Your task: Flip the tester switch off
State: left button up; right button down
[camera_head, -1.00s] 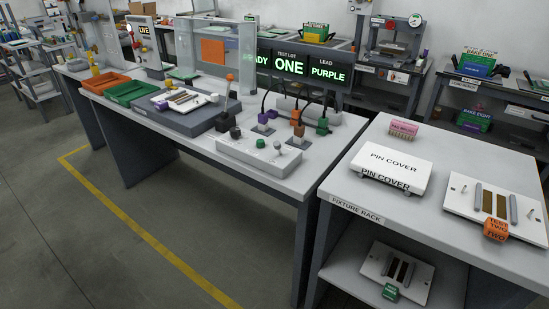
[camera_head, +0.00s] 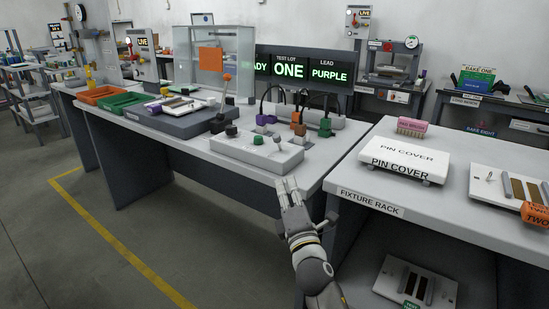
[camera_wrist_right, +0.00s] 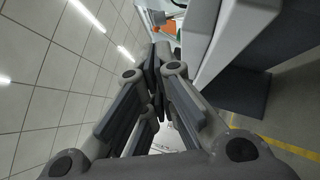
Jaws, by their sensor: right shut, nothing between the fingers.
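A light grey control box (camera_head: 262,154) lies near the front edge of the bench in the head view. My right gripper (camera_head: 287,184) is just in front of the bench edge, below and apart from the box. It is shut and empty; its fingers (camera_wrist_right: 157,62) meet in the right wrist view. My left gripper is not in view.
The fixture rack (camera_head: 371,203) stands close to the right, with a white pin cover (camera_head: 405,158) on top. Behind the box are purple, orange and green plugs with cables and a lit display (camera_head: 301,70) reading ONE and PURPLE. The floor left of the bench is clear.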

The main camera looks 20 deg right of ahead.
aim_at(274, 159)
jog(key=shift+w, duration=0.1)
jog(key=b+x, duration=0.2)
jog(key=x, duration=1.1)
jog(key=shift+w+f, duration=0.15)
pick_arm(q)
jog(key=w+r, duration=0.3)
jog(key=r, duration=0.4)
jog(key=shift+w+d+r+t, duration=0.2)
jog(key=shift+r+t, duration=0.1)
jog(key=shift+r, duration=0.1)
pick_arm(e)
jog(key=shift+w, duration=0.3)
jog(key=shift+r, duration=0.2)
